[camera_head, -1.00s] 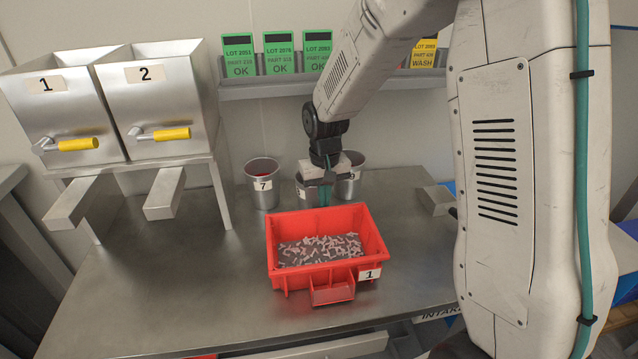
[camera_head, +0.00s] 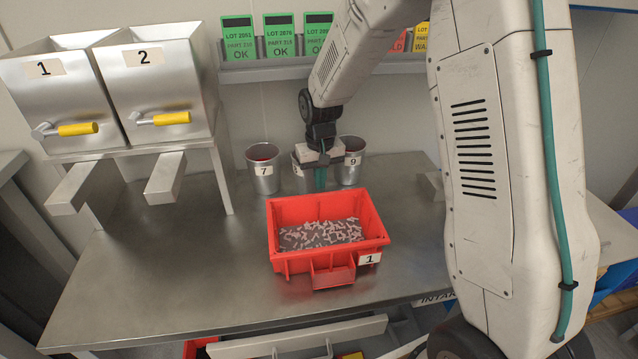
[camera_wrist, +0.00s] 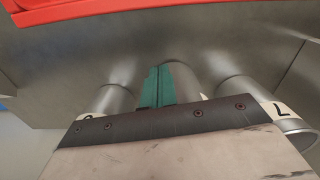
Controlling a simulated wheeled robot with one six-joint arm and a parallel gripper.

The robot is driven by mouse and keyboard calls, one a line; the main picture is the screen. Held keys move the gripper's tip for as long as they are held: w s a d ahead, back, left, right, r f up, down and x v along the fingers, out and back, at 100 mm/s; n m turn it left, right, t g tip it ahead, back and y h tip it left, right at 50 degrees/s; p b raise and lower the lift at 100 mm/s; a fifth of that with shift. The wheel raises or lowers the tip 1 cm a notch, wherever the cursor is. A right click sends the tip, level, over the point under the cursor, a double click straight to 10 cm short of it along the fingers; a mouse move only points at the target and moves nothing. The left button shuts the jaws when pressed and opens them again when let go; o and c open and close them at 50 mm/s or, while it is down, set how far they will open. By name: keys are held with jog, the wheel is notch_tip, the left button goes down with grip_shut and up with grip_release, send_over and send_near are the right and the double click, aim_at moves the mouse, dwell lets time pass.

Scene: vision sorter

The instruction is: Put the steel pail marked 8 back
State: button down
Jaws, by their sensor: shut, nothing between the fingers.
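A steel pail (camera_head: 299,176) stands on the steel bench between the pails marked 7 and 9. My gripper covers most of it, and its number cannot be read clearly. In the wrist view this middle pail (camera_wrist: 188,80) shows just beside the teal fingers. My gripper (camera_head: 320,180) points down in front of the middle pail, with its teal fingers together and empty. The fingers also show in the wrist view (camera_wrist: 155,87). Whether they touch the pail cannot be told.
Pail 7 (camera_head: 263,170) and pail 9 (camera_head: 351,163) stand close on either side. The red bin marked 1 (camera_head: 290,265), holding small pale pieces, is just in front. Two hoppers with yellow handles (camera_head: 75,129) stand at left. The front-left bench (camera_head: 180,270) is clear.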

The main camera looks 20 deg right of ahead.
jog(key=shift+r, duration=0.1)
notch_tip(320, 180, up, 8)
dwell(0.6)
jog(key=shift+w+r, duration=0.1)
